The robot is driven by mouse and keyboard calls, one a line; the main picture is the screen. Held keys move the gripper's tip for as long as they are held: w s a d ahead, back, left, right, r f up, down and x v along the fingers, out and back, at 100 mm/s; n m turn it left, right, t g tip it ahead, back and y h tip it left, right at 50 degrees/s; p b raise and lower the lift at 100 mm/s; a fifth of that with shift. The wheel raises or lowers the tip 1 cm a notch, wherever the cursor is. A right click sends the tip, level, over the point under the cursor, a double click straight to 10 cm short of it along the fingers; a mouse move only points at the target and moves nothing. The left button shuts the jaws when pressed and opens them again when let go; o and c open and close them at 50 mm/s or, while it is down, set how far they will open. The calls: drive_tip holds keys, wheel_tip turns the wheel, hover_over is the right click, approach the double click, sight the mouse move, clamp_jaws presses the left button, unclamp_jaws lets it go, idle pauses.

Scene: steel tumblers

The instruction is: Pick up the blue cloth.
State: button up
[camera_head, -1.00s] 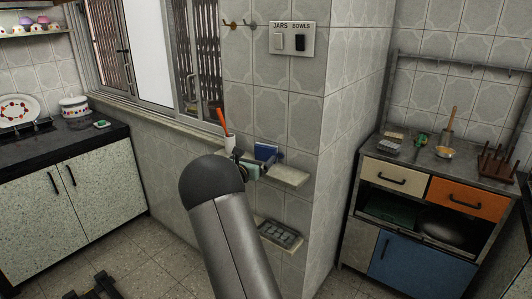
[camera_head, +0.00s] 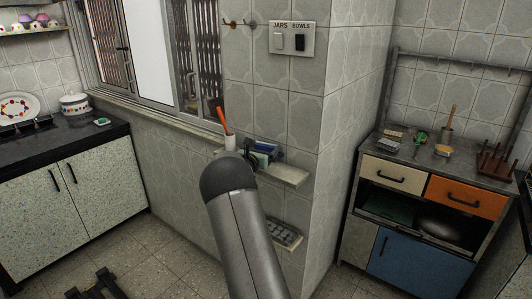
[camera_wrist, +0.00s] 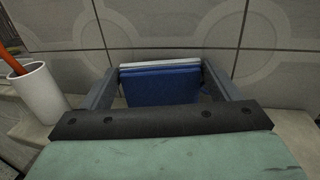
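The blue cloth (camera_wrist: 162,88) looks like a folded, upright block close to the tiled wall, on the small wall shelf. In the wrist view it lies between the two fingers of my gripper (camera_wrist: 160,68). The fingers are spread wide, one on each side of the cloth, with narrow gaps visible. I cannot tell how far they reach past its front face. A whitish strip (camera_wrist: 160,66) shows along its top back edge. In the head view, my arm and gripper partly hide the cloth (camera_head: 277,154).
The tiled wall (camera_wrist: 275,45) is close behind the cloth. A lower shelf with a grey tray (camera_head: 282,232) is below.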

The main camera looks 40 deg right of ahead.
drive_tip(key=shift+r, duration=0.1)
drive_tip(key=shift+a+r, duration=0.2)
drive_tip(key=shift+r, duration=0.3)
drive_tip(key=r, duration=0.6)
drive_tip(key=shift+a+b, duration=0.2)
drive_tip(key=shift+b, duration=0.15)
drive_tip(key=s+a+f+n+t+y, duration=0.1)
drive_tip(key=s+a+f, duration=0.1)
drive_tip(key=a, duration=0.8)
drive_tip(key=s+a+f+n+t+y+p, duration=0.1)
drive_tip(key=s+a+f+t, duration=0.1)
drive_tip(key=a, duration=0.8)
drive_tip(key=s+a+f+n+t+y+p, duration=0.1)
drive_tip(key=s+a, duration=0.3)
drive_tip(key=a, duration=0.7)
drive_tip(key=shift+s+f+n+t+y, duration=0.15)
drive_tip(key=shift+f+n+t+y, duration=0.25)
drive_tip(key=shift+f+n+t, duration=0.15)
drive_tip(key=s+a+f+n+t+y+p, duration=0.1)
drive_tip(key=s+a+f+n+t+y, duration=0.1)
drive_tip(key=a, duration=0.3)
drive_tip(key=s+a+f+n+t+y+p, duration=0.1)
drive_tip(key=s+a+f+n+y+p, duration=0.1)
drive_tip(key=a, duration=0.4)
drive_tip(key=s+f+n+y, duration=0.1)
drive_tip(key=s+y, duration=0.1)
drive_tip(key=shift+s+f+t+y, duration=0.2)
drive_tip(key=shift+f+t+y, duration=0.05)
drive_tip(key=shift+t+y, duration=0.15)
